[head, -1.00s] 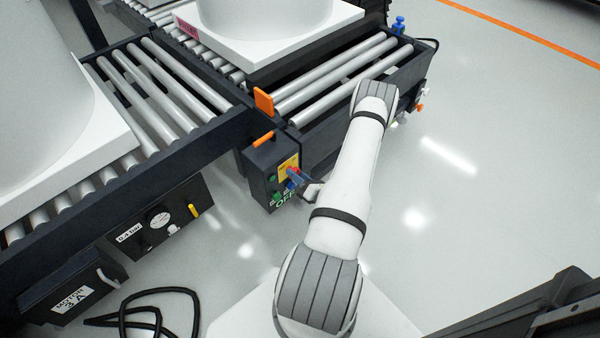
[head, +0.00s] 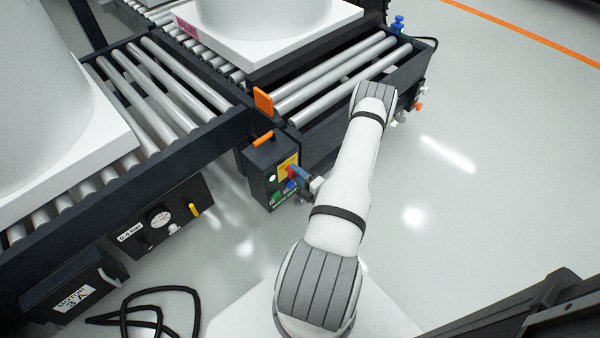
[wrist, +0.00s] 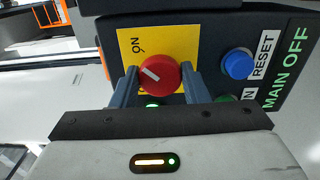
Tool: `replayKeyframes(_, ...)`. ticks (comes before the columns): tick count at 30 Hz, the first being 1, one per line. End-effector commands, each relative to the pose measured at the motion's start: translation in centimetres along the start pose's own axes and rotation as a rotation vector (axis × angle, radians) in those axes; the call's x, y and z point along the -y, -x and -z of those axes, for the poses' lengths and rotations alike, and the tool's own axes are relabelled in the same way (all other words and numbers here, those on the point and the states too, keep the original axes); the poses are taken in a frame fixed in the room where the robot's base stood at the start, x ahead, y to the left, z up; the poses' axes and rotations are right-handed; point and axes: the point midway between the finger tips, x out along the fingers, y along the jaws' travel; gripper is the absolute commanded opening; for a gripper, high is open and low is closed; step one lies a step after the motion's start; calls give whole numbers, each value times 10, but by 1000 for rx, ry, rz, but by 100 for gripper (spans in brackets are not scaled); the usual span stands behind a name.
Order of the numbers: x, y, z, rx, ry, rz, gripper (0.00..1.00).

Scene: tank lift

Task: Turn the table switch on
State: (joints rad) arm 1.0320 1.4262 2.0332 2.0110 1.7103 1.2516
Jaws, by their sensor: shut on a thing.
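The dark switch box (head: 262,165) stands at the corner of the conveyor. Its red rotary knob (wrist: 160,75) sits on a yellow plate (wrist: 128,45) marked ON. The knob's white mark points up and left in the wrist view, roughly towards the ON lettering. My gripper (wrist: 159,70) is shut on the knob, one blue-grey finger on each side. In the head view my gripper (head: 303,174) reaches the box's front from the right. A small lamp (head: 272,178) on the box glows pale green.
A blue RESET button (wrist: 237,64) sits beside the knob, close to one finger. A green button lies partly hidden behind my gripper. Roller conveyors (head: 335,80) bear large white tanks behind the box. A black cable (head: 150,308) lies on the floor.

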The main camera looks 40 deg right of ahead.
Motion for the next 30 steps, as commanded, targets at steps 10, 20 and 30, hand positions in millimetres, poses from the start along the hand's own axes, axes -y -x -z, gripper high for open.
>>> replayKeyframes(10, 1, 1, -2, 7, -47, 1, 18)
replayKeyframes(20, 1, 0, -2, 6, -48, 1, 43)
replayKeyframes(30, 0, 0, 0, 1, -48, 0, 63)
